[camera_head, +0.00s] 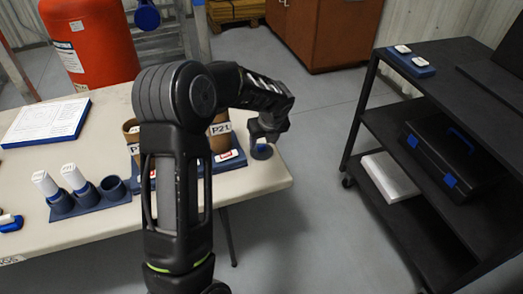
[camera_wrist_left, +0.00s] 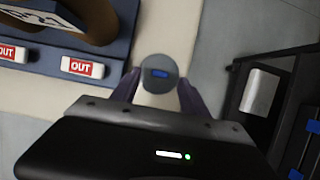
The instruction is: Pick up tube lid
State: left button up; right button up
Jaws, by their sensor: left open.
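The tube lid looks like a small round grey-blue disc with a blue mark on top. It rests near the right edge of the table in the head view (camera_head: 261,152) and shows between my fingertips in the left wrist view (camera_wrist_left: 159,73). My left gripper (camera_head: 266,134) is just above the lid, pointing down. In the left wrist view my left gripper (camera_wrist_left: 158,88) is open, with one finger on each side of the lid. I cannot tell whether the fingers touch it. My right gripper is in neither view.
The cream table (camera_head: 80,232) holds a blue rack with brown tubes, one labelled P21 (camera_head: 221,130), and OUT labels (camera_wrist_left: 82,67) close left of the gripper. A black cart (camera_head: 420,90) stands right, across open floor.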

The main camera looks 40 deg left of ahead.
aim_at(262, 146)
pick_arm(q)
jog(key=x, duration=0.3)
jog(key=shift+f, duration=0.1)
jog(key=shift+c, duration=0.5)
grip_shut()
dwell(0.4)
